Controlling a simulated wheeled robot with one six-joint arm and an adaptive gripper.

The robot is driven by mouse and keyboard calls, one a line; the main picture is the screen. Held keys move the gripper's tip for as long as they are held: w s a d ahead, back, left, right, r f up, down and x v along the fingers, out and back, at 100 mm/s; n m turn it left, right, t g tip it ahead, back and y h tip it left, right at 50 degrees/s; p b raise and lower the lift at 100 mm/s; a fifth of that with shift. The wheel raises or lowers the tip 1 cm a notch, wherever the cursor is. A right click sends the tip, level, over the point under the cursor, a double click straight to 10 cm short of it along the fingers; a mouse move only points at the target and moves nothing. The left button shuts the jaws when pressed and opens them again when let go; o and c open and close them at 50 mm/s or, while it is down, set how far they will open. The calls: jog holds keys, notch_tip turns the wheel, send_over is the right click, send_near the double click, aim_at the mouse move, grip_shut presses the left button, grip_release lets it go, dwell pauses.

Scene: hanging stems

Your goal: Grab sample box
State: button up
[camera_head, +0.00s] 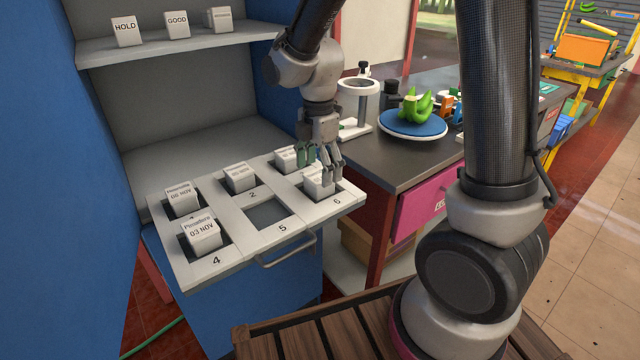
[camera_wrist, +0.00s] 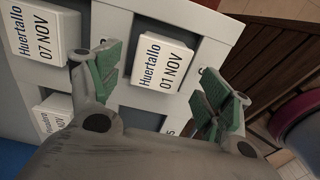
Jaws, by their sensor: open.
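A grey pull-out tray (camera_head: 225,262) has numbered square openings that hold white sample boxes. My gripper (camera_head: 320,163) is open over the white box (camera_head: 317,188) in opening 6. In the wrist view this box, labelled "Huertallo 01 NOV" (camera_wrist: 161,63), lies between the spread green-padded fingers (camera_wrist: 157,82); I cannot tell whether they touch it. The "Huertallo 07 NOV" box (camera_wrist: 35,32) is beside it. The "Pinadero 03 NOV" box (camera_head: 203,234) is in opening 4. More boxes sit in opening 1 (camera_head: 182,198), opening 2 (camera_head: 240,178) and opening 3 (camera_head: 286,158). Opening 5 (camera_head: 268,213) is empty.
The tray's handle (camera_head: 286,250) sticks out in front. A shelf (camera_head: 180,42) above holds "HOLD", "GOOD" and a third block. Blue cabinet walls (camera_head: 105,130) flank the tray. On the right, a dark bench (camera_head: 405,160) carries a blue round plate (camera_head: 412,125) with green fruit.

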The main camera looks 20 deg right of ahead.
aim_at(319, 175)
notch_tip(319, 175, down, 4)
jog(key=shift+w+d+r, duration=0.1)
jog(key=shift+d+r, duration=0.05)
jog(key=shift+r, duration=0.1)
jog(key=shift+c, duration=0.4)
jog(key=c, duration=1.1)
